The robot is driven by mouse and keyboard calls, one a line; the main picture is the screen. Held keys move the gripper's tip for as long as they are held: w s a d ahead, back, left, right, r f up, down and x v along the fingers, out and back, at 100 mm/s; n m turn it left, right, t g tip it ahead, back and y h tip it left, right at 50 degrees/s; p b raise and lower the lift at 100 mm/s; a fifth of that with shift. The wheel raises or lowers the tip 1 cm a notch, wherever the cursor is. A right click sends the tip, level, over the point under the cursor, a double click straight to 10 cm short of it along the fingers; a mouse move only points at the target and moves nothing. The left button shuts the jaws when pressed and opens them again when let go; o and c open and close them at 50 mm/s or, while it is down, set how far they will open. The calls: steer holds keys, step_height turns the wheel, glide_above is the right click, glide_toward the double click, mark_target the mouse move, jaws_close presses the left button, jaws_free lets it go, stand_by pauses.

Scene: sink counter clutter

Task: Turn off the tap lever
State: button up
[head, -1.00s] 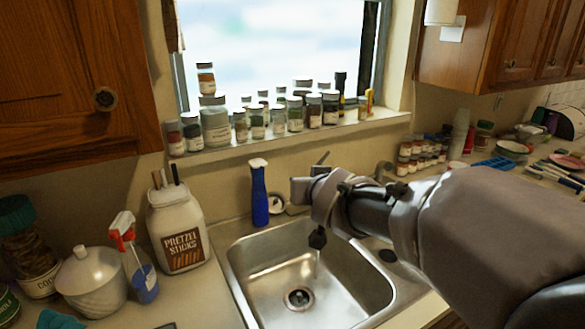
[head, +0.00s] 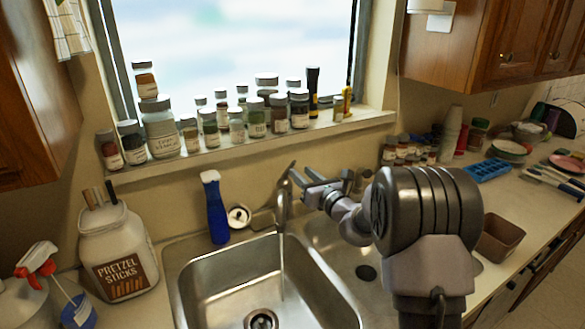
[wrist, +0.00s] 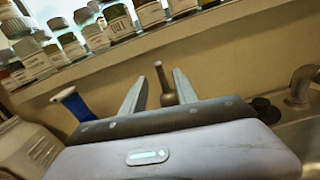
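The metal tap (head: 282,205) stands behind the sink, and a thin stream of water runs from it into the left basin. Its lever (head: 290,168) points up at the top. My gripper (head: 300,174) is just right of the lever, fingers pointing left toward it. In the wrist view my gripper (wrist: 160,76) is open, with its two fingers apart. The upright lever (wrist: 160,75) shows between the fingers in that view. I cannot tell whether either finger touches it. The lower tap is hidden behind the gripper body in the wrist view.
Several jars line the windowsill (head: 190,165) above. A pretzel jar (head: 115,255) is at the left. The sink basin (head: 215,285) is empty.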

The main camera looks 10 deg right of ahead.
mark_target(293, 165)
steer(key=x, duration=0.6)
steer(key=shift+w+b, duration=0.2)
steer(key=shift+b, duration=0.1)
steer(key=shift+c, duration=0.3)
jaws_close()
stand_by(0.6)
